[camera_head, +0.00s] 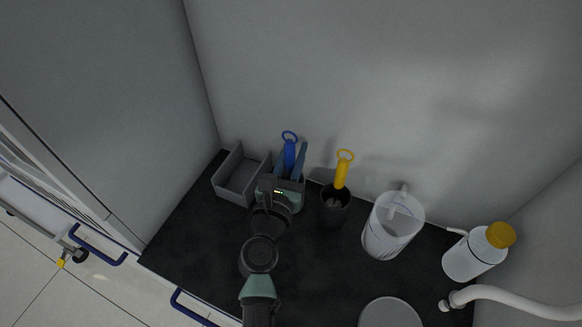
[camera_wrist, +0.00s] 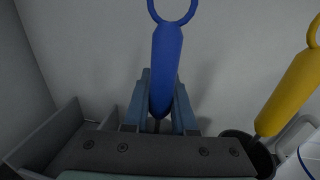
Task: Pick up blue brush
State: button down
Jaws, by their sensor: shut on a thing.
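The blue brush (camera_head: 289,153) stands upright at the back of the dark counter, its ring-ended handle pointing up. It also shows in the wrist view (camera_wrist: 165,68), where its handle rises between the fingers. My gripper (camera_head: 296,160) reaches in from the front, with one finger on each side of the lower handle. In the wrist view my gripper (camera_wrist: 160,110) is shut on the brush. The brush's lower end is hidden behind the gripper.
A grey divided box (camera_head: 232,190) sits to the left. Right of the gripper are a black cup (camera_head: 334,212) with a yellow-handled brush (camera_head: 341,172), a clear pitcher (camera_head: 385,240) and a white bottle (camera_head: 468,260) with a yellow cap. A wall stands close behind.

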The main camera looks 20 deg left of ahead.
jog(key=shift+s+r+p, duration=0.2)
jog(key=shift+r+p, duration=0.15)
jog(key=shift+r, duration=0.15)
notch_tip(320, 180, up, 11)
jog(key=p, duration=0.7)
jog(key=shift+p, duration=0.35)
jog(key=s+b, duration=0.5)
jog(key=s, duration=1.4)
jog(key=shift+s+a+f+b, duration=0.25)
jog(key=shift+s+a+b, duration=0.05)
jog(key=shift+a, duration=0.05)
